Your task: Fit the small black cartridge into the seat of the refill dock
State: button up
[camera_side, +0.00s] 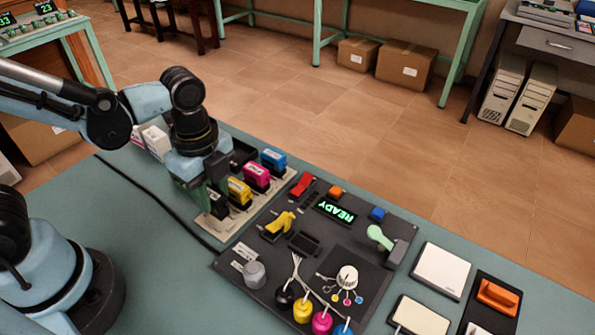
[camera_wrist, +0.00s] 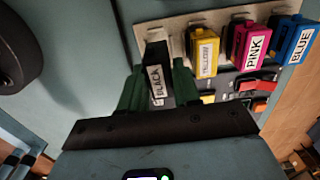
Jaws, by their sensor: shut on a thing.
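The small black cartridge (camera_wrist: 156,76), labelled BLACK, is between the two green fingers of my gripper (camera_wrist: 157,90) in the wrist view. In the side view my gripper (camera_side: 205,190) is low over the near-left end of a pale cartridge rack (camera_side: 222,231), and the black cartridge (camera_side: 217,207) shows partly beside the fingers. I cannot tell whether its base still touches the rack. The refill dock (camera_side: 237,268) is the dark panel to the right with a green READY display (camera_side: 336,211). A dark slotted recess (camera_side: 303,243), perhaps the seat, lies near the yellow lever (camera_side: 279,223).
Yellow (camera_side: 239,191), pink (camera_side: 257,177) and blue (camera_side: 273,160) cartridges stand in the rack beside my gripper. The dock carries a red lever (camera_side: 302,185), a pale green handle (camera_side: 380,237), a white knob (camera_side: 347,277) and coloured bottles (camera_side: 303,311).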

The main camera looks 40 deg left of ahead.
aim_at(211, 192)
jog(key=shift+r, duration=1.85)
jog(key=o, duration=0.4)
jog(key=c, duration=0.4)
jog(key=shift+o, duration=0.2)
jog(key=w+d+r, duration=0.1)
jog(key=w+d, duration=0.2)
jog(key=d, duration=0.5)
jog(key=w+d, duration=0.2)
jog(key=d, duration=0.6)
jog(key=shift+f, duration=2.9)
